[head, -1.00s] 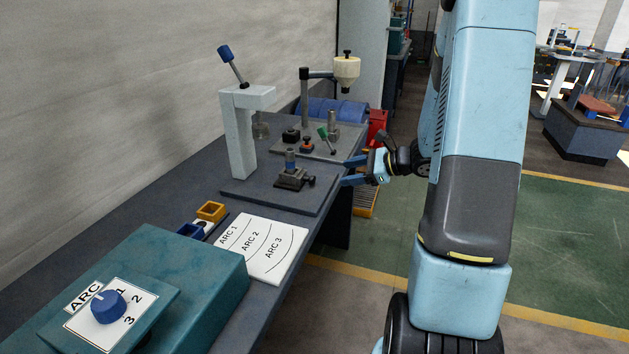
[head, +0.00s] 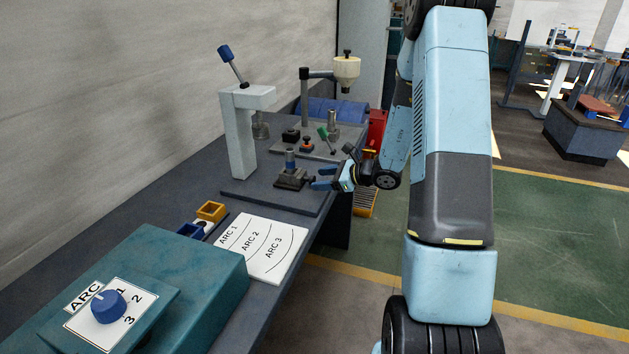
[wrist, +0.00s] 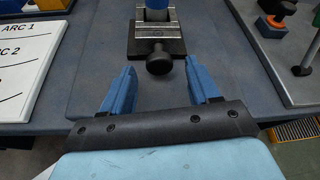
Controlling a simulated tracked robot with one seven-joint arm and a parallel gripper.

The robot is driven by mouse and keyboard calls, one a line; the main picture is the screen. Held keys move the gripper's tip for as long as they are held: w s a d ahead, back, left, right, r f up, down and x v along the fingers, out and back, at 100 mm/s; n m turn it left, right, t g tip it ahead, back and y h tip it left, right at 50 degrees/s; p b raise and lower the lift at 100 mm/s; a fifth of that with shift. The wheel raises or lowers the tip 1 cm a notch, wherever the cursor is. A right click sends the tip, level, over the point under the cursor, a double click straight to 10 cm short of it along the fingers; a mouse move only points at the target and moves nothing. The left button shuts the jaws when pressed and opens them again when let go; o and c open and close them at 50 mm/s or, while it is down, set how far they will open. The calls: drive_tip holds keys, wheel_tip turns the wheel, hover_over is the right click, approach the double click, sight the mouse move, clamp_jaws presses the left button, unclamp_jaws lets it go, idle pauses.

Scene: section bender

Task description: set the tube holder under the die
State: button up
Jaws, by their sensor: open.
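The tube holder (head: 290,179) is a small dark vise-like block with a knob on its side and a short blue tube (head: 290,159) upright in it. It stands on the dark base plate of the press (head: 239,140), to the right of the press column. The die (head: 261,128) hangs under the press arm, behind and left of the holder. My gripper (head: 322,178) is open and empty just right of the holder. In the wrist view, the holder (wrist: 156,38) and its black knob lie ahead, between and beyond the open blue fingers (wrist: 160,88), apart from them.
A white ARC 1-2-3 sheet (head: 262,247) lies in front of the press, with yellow (head: 211,210) and blue (head: 189,231) bins beside it. A teal dial box (head: 205,280) is at the near end. Another fixture on a grey plate (head: 345,141) stands behind the press.

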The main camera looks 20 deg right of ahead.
sight(296, 177)
drive_tip(key=shift+x, duration=1.3)
clamp_jaws()
drive_tip(key=shift+r, duration=0.1)
